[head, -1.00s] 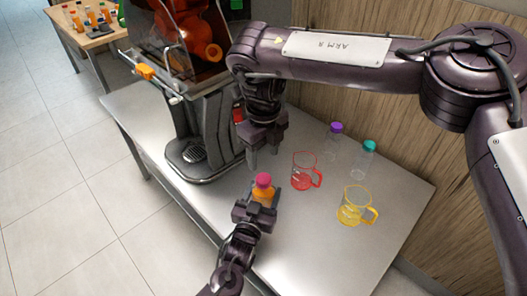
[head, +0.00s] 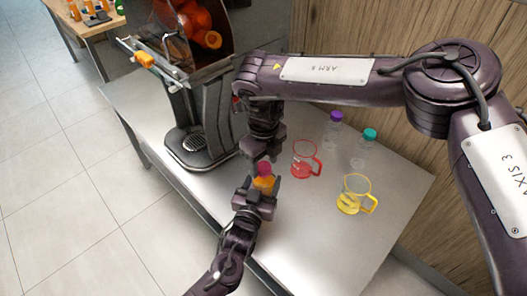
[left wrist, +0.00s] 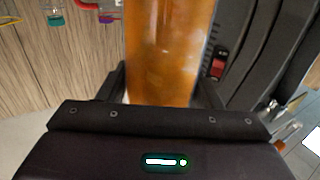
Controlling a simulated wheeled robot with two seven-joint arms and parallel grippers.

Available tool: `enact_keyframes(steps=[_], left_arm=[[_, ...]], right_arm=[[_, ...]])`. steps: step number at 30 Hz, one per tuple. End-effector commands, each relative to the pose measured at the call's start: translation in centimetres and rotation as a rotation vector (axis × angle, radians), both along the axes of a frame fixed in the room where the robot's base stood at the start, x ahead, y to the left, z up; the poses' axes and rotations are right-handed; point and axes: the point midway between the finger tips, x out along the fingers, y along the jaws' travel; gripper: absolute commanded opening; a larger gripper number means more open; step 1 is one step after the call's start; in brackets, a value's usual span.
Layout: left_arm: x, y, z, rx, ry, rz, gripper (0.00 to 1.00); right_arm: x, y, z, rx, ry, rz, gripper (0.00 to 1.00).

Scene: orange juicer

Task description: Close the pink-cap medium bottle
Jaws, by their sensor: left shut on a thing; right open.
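The pink-cap bottle (head: 264,183), filled with orange juice, is near the front edge of the table, and its pink cap (head: 264,168) shows at the top of the bottle. My left gripper (head: 262,190) is shut around the bottle's body; the left wrist view shows the orange bottle (left wrist: 168,55) between its fingers. My right gripper (head: 260,160) is open and points down right at the cap, its fingers beside it. Whether the fingers touch the cap and how tightly it sits cannot be told.
A red mug (head: 303,160), a yellow mug (head: 354,196), a purple-cap bottle (head: 333,132) and a teal-cap bottle (head: 363,150) stand to the right on the table (head: 310,240). The juicer (head: 200,100) stands behind on the left. A wooden wall (head: 410,190) borders the right side.

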Motion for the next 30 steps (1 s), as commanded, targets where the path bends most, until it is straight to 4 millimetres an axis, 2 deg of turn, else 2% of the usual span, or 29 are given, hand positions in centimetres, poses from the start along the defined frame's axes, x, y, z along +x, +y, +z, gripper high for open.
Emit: enact_keyframes(steps=[11,21,23,26,30], left_arm=[[0.02,0.00,0.05,0.000,-0.001,0.000,0.00],[0.02,0.00,0.05,0.000,-0.001,0.000,0.00],[0.02,0.00,0.05,0.000,-0.001,0.000,0.00],[0.02,0.00,0.05,0.000,-0.001,0.000,0.00],[0.02,0.00,0.05,0.000,-0.001,0.000,0.00]], right_arm=[[0.04,0.01,-0.44,0.000,-0.001,0.000,0.52],[0.03,0.02,-0.42,0.000,-0.001,0.000,0.08],[0.03,0.02,-0.43,0.001,-0.001,-0.005,0.07],[0.05,0.08,-0.46,0.003,-0.001,-0.076,0.07],[-0.02,0.12,-0.56,0.004,0.002,-0.362,0.07]])
